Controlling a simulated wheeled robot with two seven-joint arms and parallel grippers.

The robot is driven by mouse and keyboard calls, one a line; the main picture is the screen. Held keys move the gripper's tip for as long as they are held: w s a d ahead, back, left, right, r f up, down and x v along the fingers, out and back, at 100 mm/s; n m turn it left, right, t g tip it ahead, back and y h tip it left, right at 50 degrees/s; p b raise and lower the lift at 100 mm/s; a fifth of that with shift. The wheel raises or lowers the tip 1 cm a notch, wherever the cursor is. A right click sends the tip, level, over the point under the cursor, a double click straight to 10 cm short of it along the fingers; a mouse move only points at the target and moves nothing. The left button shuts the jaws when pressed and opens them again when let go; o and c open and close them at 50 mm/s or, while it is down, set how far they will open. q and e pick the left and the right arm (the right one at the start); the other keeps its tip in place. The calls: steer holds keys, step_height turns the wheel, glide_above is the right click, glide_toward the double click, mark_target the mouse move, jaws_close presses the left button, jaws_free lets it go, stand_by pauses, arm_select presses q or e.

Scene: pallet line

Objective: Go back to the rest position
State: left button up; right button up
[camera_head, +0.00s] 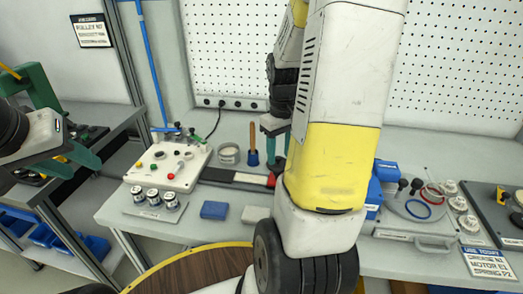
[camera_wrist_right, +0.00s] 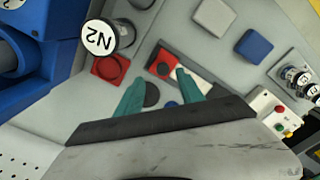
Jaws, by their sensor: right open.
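My right gripper (camera_head: 273,148) hangs over the back of the workbench, partly hidden behind my own yellow and white arm. In the right wrist view its teal fingers (camera_wrist_right: 158,88) are apart, with nothing held between them. Below them are a red piece (camera_wrist_right: 163,62) and a round dark spot on the bench. My left gripper (camera_head: 80,162) is at the left, in front of the side bench. Its teal fingers look spread, and no object shows between them.
The workbench (camera_head: 120,213) holds a control box (camera_head: 165,163), several cylinders, a blue block (camera_head: 214,210), a grey block (camera_head: 256,214) and a wooden-handled tool (camera_head: 253,145). A cylinder marked N2 (camera_wrist_right: 100,38) stands close to my right gripper. A tray with rings (camera_head: 415,200) lies at the right.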

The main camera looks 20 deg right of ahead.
steer(key=shift+r, duration=1.1)
steer(key=shift+a+r, duration=0.1)
steer(key=shift+r, duration=0.05)
steer(key=s+a+r+t+y, duration=0.1)
steer(key=s+a+r+t, duration=0.2)
steer(key=s+a+r, duration=0.2)
steer(key=s+a+r+m+t+y, duration=0.1)
steer(key=s+a+r+t, duration=0.2)
steer(key=a+r, duration=0.6)
steer(key=shift+s+a+r+m, duration=0.35)
steer(key=shift+s+a, duration=0.45)
steer(key=shift+s, duration=0.2)
